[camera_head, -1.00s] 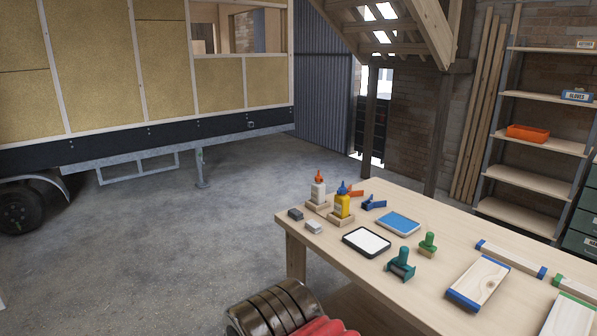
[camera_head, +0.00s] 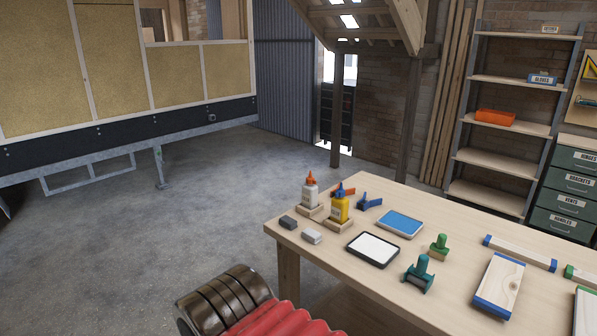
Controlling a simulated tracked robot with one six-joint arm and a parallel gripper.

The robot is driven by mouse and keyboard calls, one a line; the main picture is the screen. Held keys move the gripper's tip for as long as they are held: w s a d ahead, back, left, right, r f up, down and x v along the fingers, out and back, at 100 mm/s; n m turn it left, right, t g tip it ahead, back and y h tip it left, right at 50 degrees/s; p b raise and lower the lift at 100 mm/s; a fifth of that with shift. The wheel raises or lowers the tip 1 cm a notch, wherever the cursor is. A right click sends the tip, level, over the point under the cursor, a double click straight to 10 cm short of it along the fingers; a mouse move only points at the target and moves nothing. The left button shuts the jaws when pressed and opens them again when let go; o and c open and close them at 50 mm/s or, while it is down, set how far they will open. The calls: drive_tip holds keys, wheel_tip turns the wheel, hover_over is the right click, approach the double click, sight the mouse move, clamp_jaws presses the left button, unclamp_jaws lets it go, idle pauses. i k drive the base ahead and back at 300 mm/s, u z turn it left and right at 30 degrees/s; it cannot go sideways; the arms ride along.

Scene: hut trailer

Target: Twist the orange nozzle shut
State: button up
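A white bottle (camera_head: 311,194) with an orange nozzle (camera_head: 310,177) stands upright in a wooden holder at the far left corner of the workbench (camera_head: 440,262). Beside it stands a yellow bottle (camera_head: 340,208) with a blue nozzle (camera_head: 338,188), also in a wooden holder. Whether either nozzle is twisted open or shut is too small to tell. A dark ribbed part with red bellows, likely mine, shows at the bottom. My gripper is not in view.
On the bench lie a dark block (camera_head: 288,222), a light block (camera_head: 312,236), a white pad (camera_head: 373,250), a blue pad (camera_head: 400,223), green-handled tools, small clamps and boards. Shelves (camera_head: 508,129) and green drawers (camera_head: 567,190) stand behind. The concrete floor (camera_head: 215,190) left of the bench is clear.

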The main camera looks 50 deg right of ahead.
sight(310, 180)
drive_tip(key=z, duration=0.2)
drive_tip(key=i, duration=1.45)
drive_tip(key=z, duration=0.5)
drive_tip(key=i, duration=0.9)
drive_tip(key=z, duration=0.2)
